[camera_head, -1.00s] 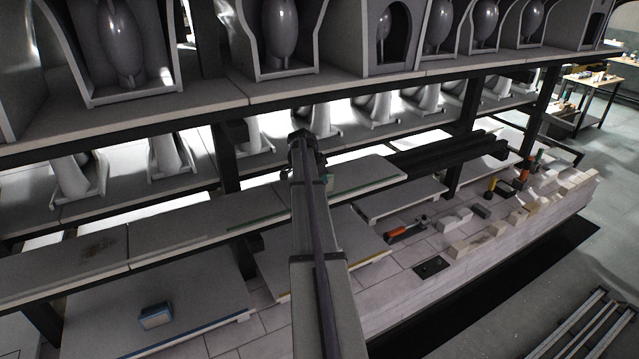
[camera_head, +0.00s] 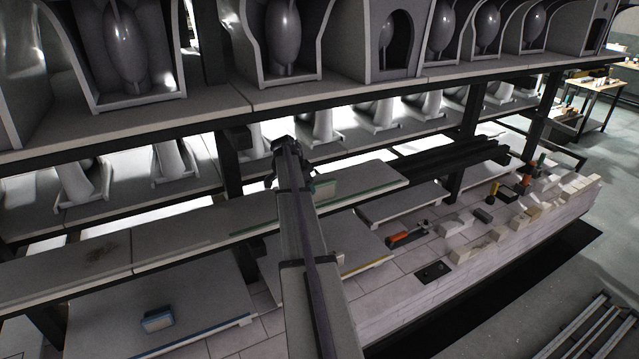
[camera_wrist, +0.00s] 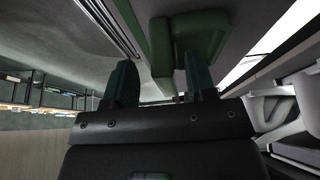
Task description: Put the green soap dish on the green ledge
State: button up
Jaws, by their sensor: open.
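The green soap dish (camera_wrist: 160,50) is just ahead of my fingertips in the wrist view, with a squared raised part and a recess. My gripper (camera_wrist: 158,66) is open, its left finger apart from the dish. The right finger overlaps the dish in the picture; I cannot tell if they touch. In the head view the dish (camera_head: 327,190) shows as a pale green block on the middle shelf, right of my arm, which mostly hides my gripper. The green ledge (camera_head: 365,194) is that shelf's stretch with a green front stripe, partly hidden by my arm.
A blue box (camera_head: 157,319) sits on the lower blue-edged board at left. Moulded ware stands above and behind. An orange-handled tool (camera_head: 405,237) and several bricks lie on the deck at right. Dark beams (camera_head: 450,157) extend right of the shelf.

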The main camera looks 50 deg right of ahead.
jog(key=w+a, duration=0.1)
jog(key=a, duration=0.3)
jog(key=w+a, duration=0.1)
jog(key=a, duration=0.1)
jog(key=shift+w, duration=0.35)
jog(key=a+n+t+y, duration=0.1)
jog(key=a+n, duration=0.6)
jog(key=a, duration=1.1)
jog(key=s+a+n+y, duration=0.1)
jog(key=s+a+n, duration=0.4)
jog(key=a, duration=0.6)
jog(key=s+a+f+n+t+y, duration=0.1)
jog(key=s+a+n, duration=0.4)
jog(key=a, duration=0.6)
jog(key=s+a+n+y, duration=0.1)
jog(key=s+a+n, duration=0.4)
jog(key=a, duration=0.6)
notch_tip(320, 180, down, 12)
jog(key=w+n+b, duration=0.1)
jog(key=b, duration=1)
jog(key=shift+w+b, duration=0.15)
jog(key=shift+b, duration=0.25)
